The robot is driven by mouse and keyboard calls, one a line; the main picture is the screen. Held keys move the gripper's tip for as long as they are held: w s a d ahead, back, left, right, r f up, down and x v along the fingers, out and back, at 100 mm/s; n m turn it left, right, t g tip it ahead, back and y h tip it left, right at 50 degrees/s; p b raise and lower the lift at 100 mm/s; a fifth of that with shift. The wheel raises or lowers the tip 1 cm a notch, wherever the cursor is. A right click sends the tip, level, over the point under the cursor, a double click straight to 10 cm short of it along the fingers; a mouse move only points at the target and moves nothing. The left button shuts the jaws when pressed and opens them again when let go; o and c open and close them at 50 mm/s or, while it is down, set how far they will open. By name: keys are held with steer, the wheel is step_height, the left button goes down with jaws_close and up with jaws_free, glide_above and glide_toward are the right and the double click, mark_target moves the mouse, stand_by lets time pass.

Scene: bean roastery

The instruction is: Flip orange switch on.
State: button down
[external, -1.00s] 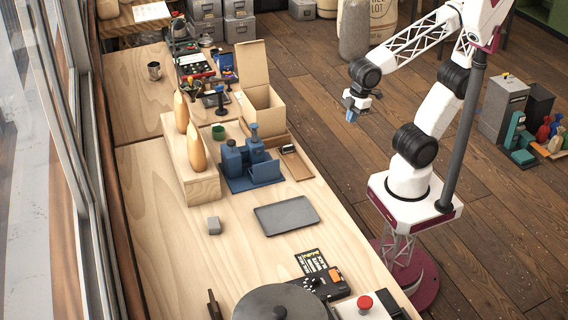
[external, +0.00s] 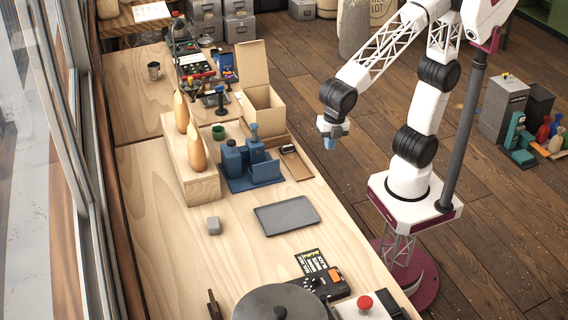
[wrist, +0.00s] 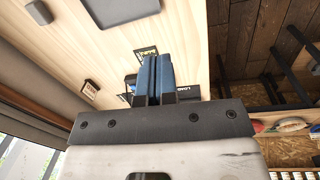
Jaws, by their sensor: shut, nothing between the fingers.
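The orange switch (external: 334,275) is a small orange piece on top of a black control box (external: 338,289) at the front of the table, in the external view. Its on or off position is too small to tell. My gripper (external: 329,144) hangs beyond the table's right edge, well away from the box and above the floor. Its blue fingers (wrist: 153,78) are together and empty in the wrist view, where they cover part of the box area. The orange switch cannot be made out there.
A black card with yellow print (external: 312,261) lies beside the box. A red button (external: 365,302) and a round dark lid (external: 283,303) are in front. A grey tray (external: 286,215) and a grey block (external: 214,225) lie mid-table. Bare wood surrounds them.

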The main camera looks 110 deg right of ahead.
steer(key=w+a+f+n, duration=0.2)
steer(key=w+a+n, duration=0.25)
steer(key=a, duration=0.35)
steer(key=w+a+f+n, duration=0.2)
steer(key=w+a+n, duration=0.2)
steer(key=a+n, duration=0.3)
steer(key=n+g+h, duration=0.1)
steer(key=n, duration=0.7)
glide_above(334, 275)
step_height(334, 275, down, 6)
steer(key=shift+a, duration=0.45)
steer(key=shift+f, duration=0.1)
steer(key=f, duration=0.4)
steer(key=d+f, duration=0.1)
steer(key=f, duration=0.4)
steer(key=d+f, duration=0.1)
steer(key=f, duration=0.3)
steer(key=shift+f, duration=0.35)
steer(key=shift+d+f, duration=0.1)
steer(key=shift+f, duration=0.1)
steer(key=shift+a, duration=0.25)
steer(key=shift+a+r, duration=0.2)
steer(key=shift+a, duration=0.35)
